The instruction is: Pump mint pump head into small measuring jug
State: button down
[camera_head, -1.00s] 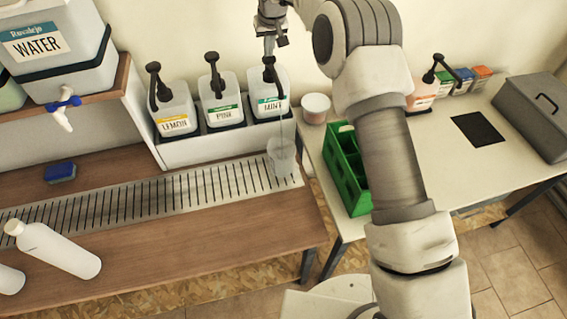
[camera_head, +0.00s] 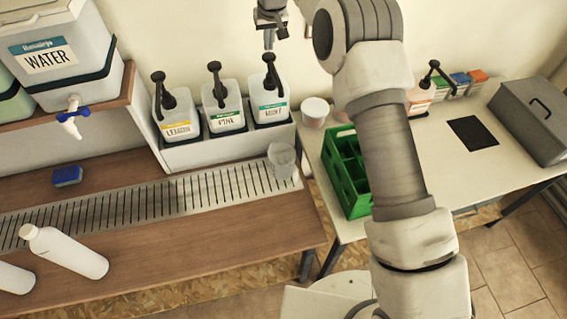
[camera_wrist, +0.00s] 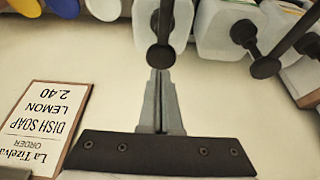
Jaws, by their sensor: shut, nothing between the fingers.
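The mint pump head (camera_head: 268,60) is black and stands raised on a white drum with a green-blue MINT label (camera_head: 272,112), at the right end of a row of drums. The small measuring jug (camera_head: 282,160), clear and upright, stands on the slotted drip tray below it. Its contents are hard to make out. My gripper (camera_head: 269,42) is above the mint pump head, its fingers shut and empty. In the wrist view, the shut fingertips (camera_wrist: 160,72) point toward a black pump head (camera_wrist: 161,55); whether they touch is unclear.
A green crate (camera_head: 348,170) and white tub (camera_head: 314,110) are on the right table. White bottles lie front left. An order card (camera_wrist: 45,125) reads dish soap lemon.

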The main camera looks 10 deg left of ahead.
aim_at(270, 57)
dwell(0.4)
jog(key=shift+f+b, duration=1.8)
jog(key=shift+f, duration=1.2)
jog(key=shift+r+p, duration=2.25)
jog(key=shift+r, duration=0.8)
jog(key=shift+f, duration=0.2)
jog(key=shift+f+b, duration=1.8)
jog(key=shift+f, duration=0.95)
jog(key=shift+r, duration=0.1)
jog(key=shift+r+p, duration=2.05)
jog(key=shift+r, duration=0.75)
jog(key=shift+r, duration=0.1)
